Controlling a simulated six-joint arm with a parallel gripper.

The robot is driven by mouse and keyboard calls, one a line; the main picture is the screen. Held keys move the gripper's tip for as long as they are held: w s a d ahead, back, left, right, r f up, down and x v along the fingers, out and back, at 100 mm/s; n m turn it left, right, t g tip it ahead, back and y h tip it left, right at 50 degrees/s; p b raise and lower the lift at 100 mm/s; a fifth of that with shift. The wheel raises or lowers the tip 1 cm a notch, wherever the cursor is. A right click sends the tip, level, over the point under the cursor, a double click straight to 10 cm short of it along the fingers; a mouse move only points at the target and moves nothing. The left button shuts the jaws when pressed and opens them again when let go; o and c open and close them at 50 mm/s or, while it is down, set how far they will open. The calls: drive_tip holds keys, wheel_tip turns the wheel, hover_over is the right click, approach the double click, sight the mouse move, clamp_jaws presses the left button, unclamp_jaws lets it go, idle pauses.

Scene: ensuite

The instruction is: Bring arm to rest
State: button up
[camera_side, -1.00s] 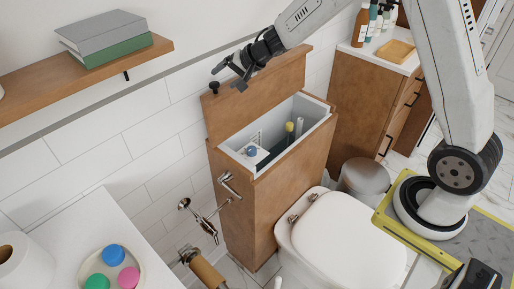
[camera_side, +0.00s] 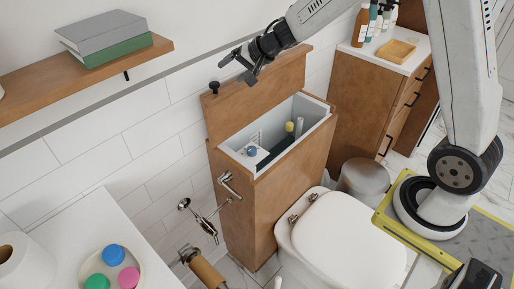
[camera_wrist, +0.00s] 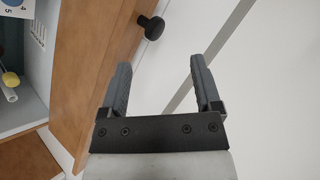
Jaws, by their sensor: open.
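My gripper (camera_side: 238,67) is above the raised wooden lid (camera_side: 255,88) of the toilet's wooden cistern cabinet (camera_side: 240,195). In the wrist view my gripper (camera_wrist: 157,72) shows two dark fingers spread apart with nothing between them. The lid (camera_wrist: 90,70) and its black knob (camera_wrist: 151,27) show beyond the fingers, apart from them. In the side view the knob (camera_side: 214,86) is at the lid's left end.
The open cistern box (camera_side: 322,106) holds a blue-capped item (camera_side: 252,151) and a yellow-topped stick (camera_side: 289,127). A shelf (camera_side: 100,82) with books is at upper left. A counter with bottles (camera_side: 361,25) is at upper right. The toilet (camera_side: 345,235) stands in front.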

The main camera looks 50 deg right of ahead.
drive_tip(key=s+f+n+g+h, duration=0.2)
drive_tip(key=s+f+n+g, duration=0.1)
drive_tip(key=s, duration=0.9)
drive_tip(key=s+a+f+n+g+h, duration=0.1)
drive_tip(key=s+n, duration=0.5)
drive_tip(key=s, duration=0.7)
wheel_tip(320, 180, down, 3)
drive_tip(key=g+h, duration=0.1)
drive_tip(key=g, duration=0.1)
drive_tip(key=shift+s+g, duration=0.2)
drive_tip(key=shift+g, duration=0.1)
